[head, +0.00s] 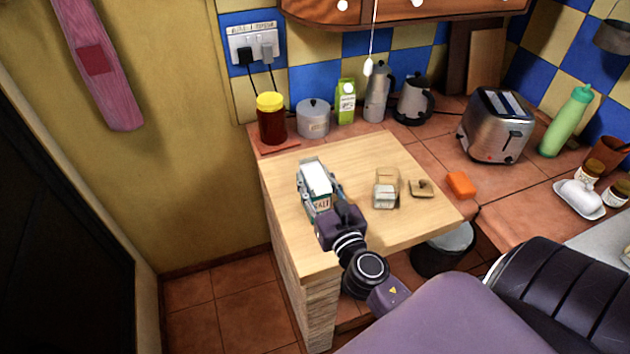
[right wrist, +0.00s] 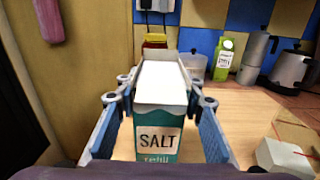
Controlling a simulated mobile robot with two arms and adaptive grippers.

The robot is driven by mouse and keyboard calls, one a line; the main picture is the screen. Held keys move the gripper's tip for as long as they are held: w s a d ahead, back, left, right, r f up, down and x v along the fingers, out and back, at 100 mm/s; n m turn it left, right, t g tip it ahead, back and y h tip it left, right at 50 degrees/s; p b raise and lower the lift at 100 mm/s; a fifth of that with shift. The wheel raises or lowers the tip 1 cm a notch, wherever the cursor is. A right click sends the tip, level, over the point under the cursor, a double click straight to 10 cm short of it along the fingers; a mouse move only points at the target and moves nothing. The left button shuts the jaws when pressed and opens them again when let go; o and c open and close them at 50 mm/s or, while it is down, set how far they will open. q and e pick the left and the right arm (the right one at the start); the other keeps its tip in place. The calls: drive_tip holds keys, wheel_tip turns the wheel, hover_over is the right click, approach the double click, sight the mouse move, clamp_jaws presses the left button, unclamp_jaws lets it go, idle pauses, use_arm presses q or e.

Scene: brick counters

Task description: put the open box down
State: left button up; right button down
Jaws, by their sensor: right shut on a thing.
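The open box (head: 315,178) is a teal and white carton labelled SALT, with its white top facing up. It is over the left part of the wooden counter top (head: 285,235), and I cannot tell if its base touches the wood. My right gripper (head: 322,192) is shut on it, one finger on each side. In the right wrist view the box (right wrist: 162,120) looks upright between the blue-grey fingers (right wrist: 160,98). Its lower part is hidden there. My left gripper is out of view.
A red-brown jar (head: 271,120), a grey pot (head: 313,118) and a green carton (head: 345,102) line the back.

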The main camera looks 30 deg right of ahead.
drive_tip(key=shift+f, duration=0.1)
drive_tip(key=c, duration=1.3)
unclamp_jaws()
drive_tip(key=b+v, duration=0.5)
drive_tip(key=v, duration=0.7)
drive_tip(key=shift+r, duration=0.25)
